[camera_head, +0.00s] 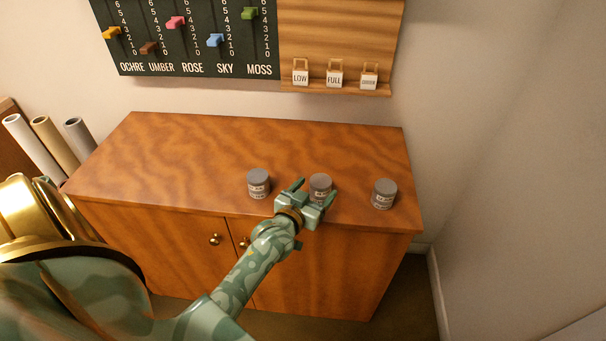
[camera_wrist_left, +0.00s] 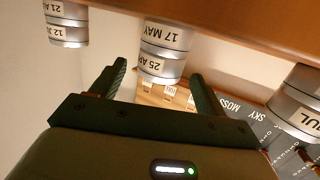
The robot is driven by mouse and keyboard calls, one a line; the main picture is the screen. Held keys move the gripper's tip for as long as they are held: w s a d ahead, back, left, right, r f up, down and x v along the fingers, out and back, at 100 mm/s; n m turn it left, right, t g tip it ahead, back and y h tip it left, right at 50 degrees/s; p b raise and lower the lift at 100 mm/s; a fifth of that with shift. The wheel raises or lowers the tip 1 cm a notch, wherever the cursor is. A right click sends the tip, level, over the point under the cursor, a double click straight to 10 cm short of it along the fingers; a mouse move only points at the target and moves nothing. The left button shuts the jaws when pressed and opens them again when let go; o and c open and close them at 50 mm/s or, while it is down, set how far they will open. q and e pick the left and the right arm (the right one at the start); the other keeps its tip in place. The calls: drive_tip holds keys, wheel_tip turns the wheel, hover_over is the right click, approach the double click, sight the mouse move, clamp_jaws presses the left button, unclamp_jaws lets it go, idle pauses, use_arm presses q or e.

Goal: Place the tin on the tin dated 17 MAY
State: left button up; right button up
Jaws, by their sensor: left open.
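My left gripper (camera_head: 315,191) is open, with its fingers either side of the middle grey tin stack (camera_head: 320,181) on the cabinet. In the left wrist view, upside down, my left gripper (camera_wrist_left: 158,74) has the stack between its fingers, with gaps visible on both sides. The tin dated 17 MAY (camera_wrist_left: 164,36) is nearest the cabinet top. A tin whose label begins 25 AP (camera_wrist_left: 152,66) appears to sit straight on top of it. My right gripper is in neither view.
Similar grey tins stand left (camera_head: 258,184) and right (camera_head: 384,194) of the middle stack on the wooden cabinet (camera_head: 180,150). The cabinet's back and left are clear. A slider board (camera_head: 190,40) and tagged wooden panel (camera_head: 340,35) hang behind.

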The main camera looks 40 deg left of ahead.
use_arm(q)
drive_tip(key=p+v, duration=0.1)
drive_tip(key=v, duration=0.7)
drive_tip(key=d+f+m+g+h, duration=0.1)
drive_tip(key=d+f+m+h, duration=0.2)
drive_tip(key=d, duration=0.5)
drive_tip(key=s+d+f+m+g, duration=0.1)
drive_tip(key=s+f+g, duration=0.2)
drive_tip(key=s+f, duration=0.5)
drive_tip(key=s+d+f+g, duration=0.1)
drive_tip(key=s+f+g, duration=0.3)
drive_tip(key=f, duration=0.9)
drive_tip(key=s+a+f+g, duration=0.1)
drive_tip(key=s+f, duration=0.3)
drive_tip(key=s, duration=0.6)
drive_tip(key=s+a+f+m+g, duration=0.1)
drive_tip(key=s+f+g, duration=0.2)
drive_tip(key=s, duration=0.6)
drive_tip(key=s+a+f+g, duration=0.1)
drive_tip(key=s+f+g, duration=0.2)
drive_tip(key=s+f, duration=0.4)
drive_tip(key=s, duration=0.3)
drive_tip(key=shift+s+a+m, duration=0.3)
drive_tip(key=shift+s+a, duration=0.05)
